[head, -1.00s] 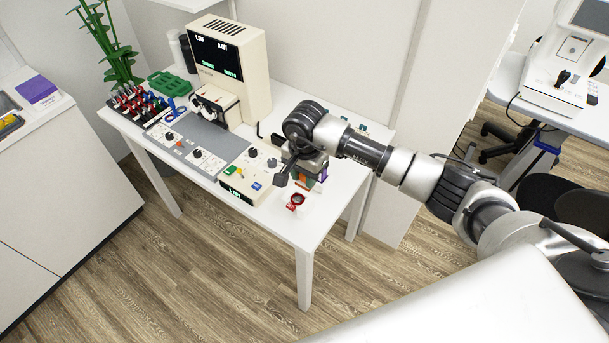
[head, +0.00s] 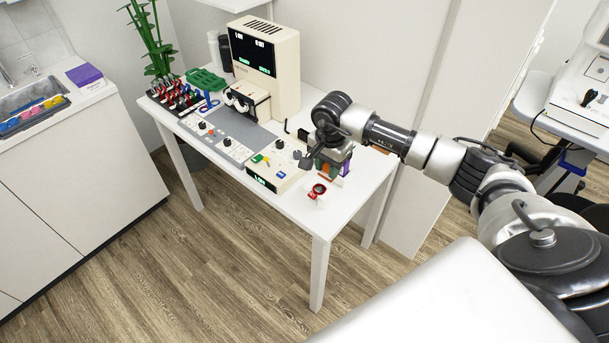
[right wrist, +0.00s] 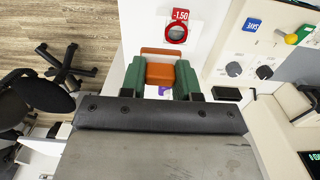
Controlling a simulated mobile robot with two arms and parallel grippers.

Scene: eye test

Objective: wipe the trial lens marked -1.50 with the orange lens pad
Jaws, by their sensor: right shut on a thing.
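The trial lens (right wrist: 176,33), in a red ring with a red tab reading -1.50, is on the white table beyond my right gripper's fingertips in the right wrist view. It also shows in the head view (head: 318,190), near the table's front edge. My right gripper (right wrist: 159,78) has green fingers and is shut on the orange lens pad (right wrist: 160,73). In the head view, the right gripper (head: 328,170) is just behind the lens, and the pad is mostly hidden. The pad and lens look apart. My left gripper is in neither view.
The white table (head: 340,210) also bears a control panel with knobs (head: 217,143), a cream device with a dark screen (head: 263,70), a rack of red and blue lenses (head: 178,95) and a green tray (head: 205,79). A counter with a sink (head: 75,110) is at left.

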